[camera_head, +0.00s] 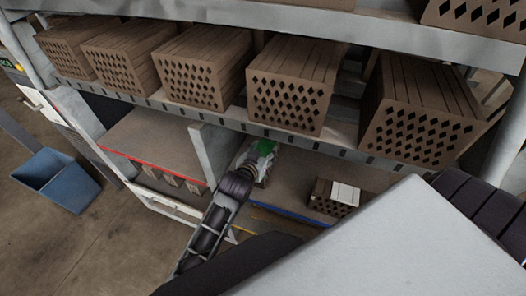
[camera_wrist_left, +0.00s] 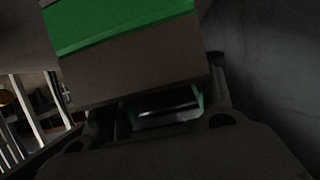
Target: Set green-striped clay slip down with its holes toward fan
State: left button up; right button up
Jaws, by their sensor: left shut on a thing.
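The green-striped clay slip (camera_head: 264,151) is in my left gripper (camera_head: 251,166) in the head view, over the lower shelf just right of the grey upright divider. In the left wrist view the slip (camera_wrist_left: 140,65) fills the top middle, brown with a broad green band, slightly tilted. My left gripper (camera_wrist_left: 165,115) is shut on it. The face with its holes does not show clearly in either view. I cannot tell whether the slip touches the shelf. No fan can be made out. My right gripper is not in view.
Several large hollow bricks (camera_head: 292,98) stand on the upper shelf, above my left arm. A blue bin (camera_head: 57,181) stands on the floor at left.

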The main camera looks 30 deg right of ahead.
pick_arm(q)
jog(key=shift+r, duration=0.1)
jog(key=o, duration=0.7)
jog(key=shift+f, duration=0.2)
jog(key=o, duration=0.4)
jog(key=shift+s+a+r, duration=0.15)
jog(key=shift+b+v, duration=0.4)
jog(key=shift+v, duration=5.45)
